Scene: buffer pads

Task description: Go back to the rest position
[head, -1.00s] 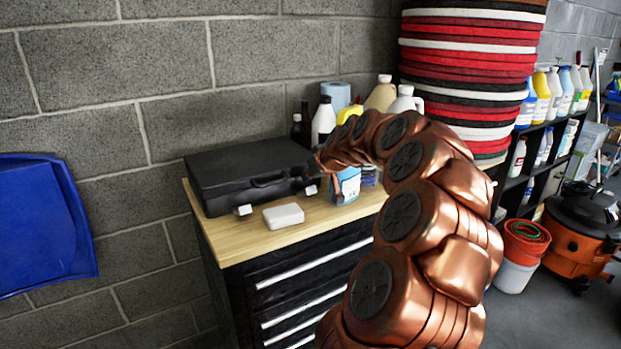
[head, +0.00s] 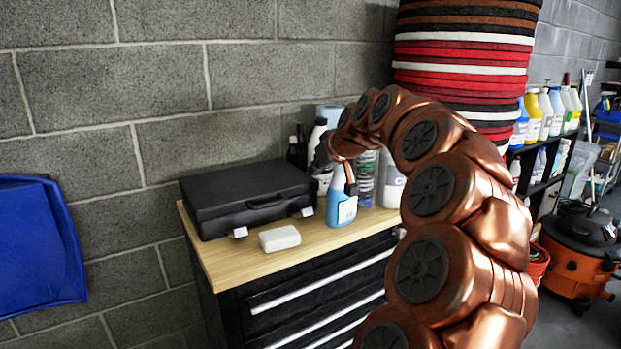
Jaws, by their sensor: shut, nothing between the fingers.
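My copper arm (head: 440,190) arches over the right part of the workbench. My gripper (head: 319,160) is the small dark end of the arm, in front of the bottles at the back of the bench and above and behind the blue spray bottle. It is shut and holds nothing that I can see. The buffer pads (head: 465,55) stand in a tall stack of red, black, white and brown discs behind my arm, which hides part of the lower stack.
A black case (head: 245,195), a white box (head: 279,238) and a blue spray bottle (head: 340,208) stand on the wooden bench top (head: 222,262). An orange vacuum (head: 575,260) and a shelf of bottles (head: 548,150) are at the right. A blue bin (head: 38,240) hangs at the left.

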